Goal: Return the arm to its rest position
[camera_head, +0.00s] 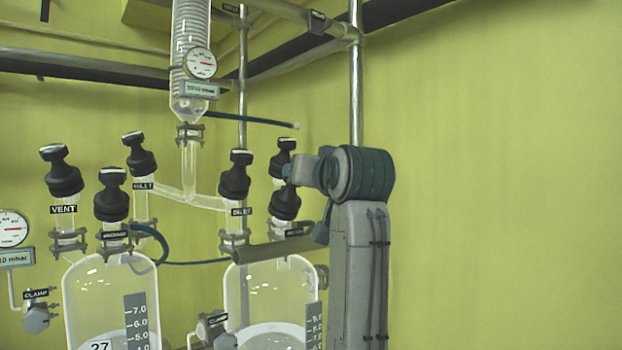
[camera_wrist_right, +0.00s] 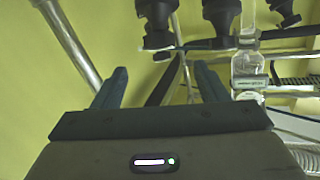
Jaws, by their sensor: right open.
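My right arm rises at the right of the glassware in the head view, its grey link upright and its teal joint beside the black valve knobs. My right gripper (camera_wrist_right: 160,83) shows in the wrist view with its two blue-grey fingers apart and nothing held between them. My left gripper is in neither view.
Two glass reactors, left (camera_head: 90,290) and right (camera_head: 262,290), carry black valve knobs (camera_head: 111,200). A coiled glass condenser (camera_head: 190,50) with a gauge (camera_head: 201,63) stands above. A steel post (camera_head: 356,90) rises behind my arm. The space before the right wall is clear.

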